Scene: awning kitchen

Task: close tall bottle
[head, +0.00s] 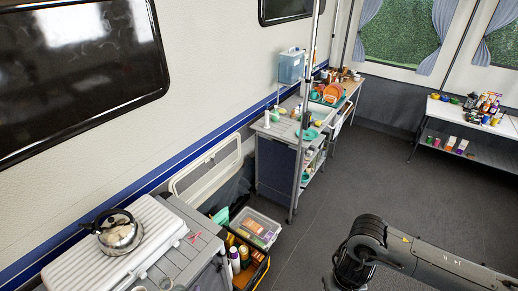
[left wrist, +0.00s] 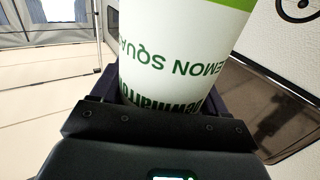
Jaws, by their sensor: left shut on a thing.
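A white bottle (left wrist: 185,50) with a green band and green lettering reading "LEMON SQUASH" fills the middle of the left wrist view. The lettering is upside down in that picture. My left gripper (left wrist: 158,112) is shut on the bottle, with its dark jaws around the bottle's side. The bottle's cap and both its ends are outside the view, so I cannot tell whether it is open or closed. I cannot make out this bottle or either gripper's fingers in the head view. My right gripper is not in view.
In the head view, a kettle (head: 117,232) sits on a white-topped unit (head: 95,262) at lower left. A crate of bottles (head: 246,268) and a clear box (head: 255,228) stand beside it. A sink unit (head: 275,165) is behind. A white table (head: 460,112) stands far right. The middle floor (head: 345,185) is clear.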

